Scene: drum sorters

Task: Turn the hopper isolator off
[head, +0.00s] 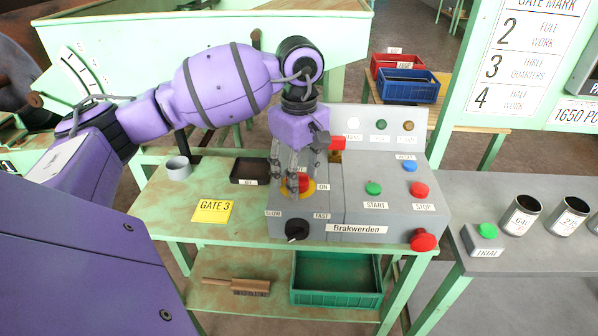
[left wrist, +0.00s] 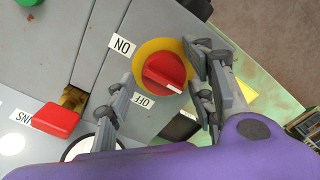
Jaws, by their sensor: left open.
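A red rotary knob (head: 303,183) sits on a yellow disc on the grey control box marked Brakwerden. An ON label (left wrist: 123,45) and an OFF label (left wrist: 143,101) stand beside the disc. I cannot tell for sure which label the knob points to. My left gripper (head: 284,178) is over the knob, pointing down. In the left wrist view its open fingers (left wrist: 160,88) are on either side of the knob, with gaps visible. My right gripper is not in view.
A red block (left wrist: 55,120) is near one finger. A black tray (head: 250,170) and cup (head: 179,168) stand left.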

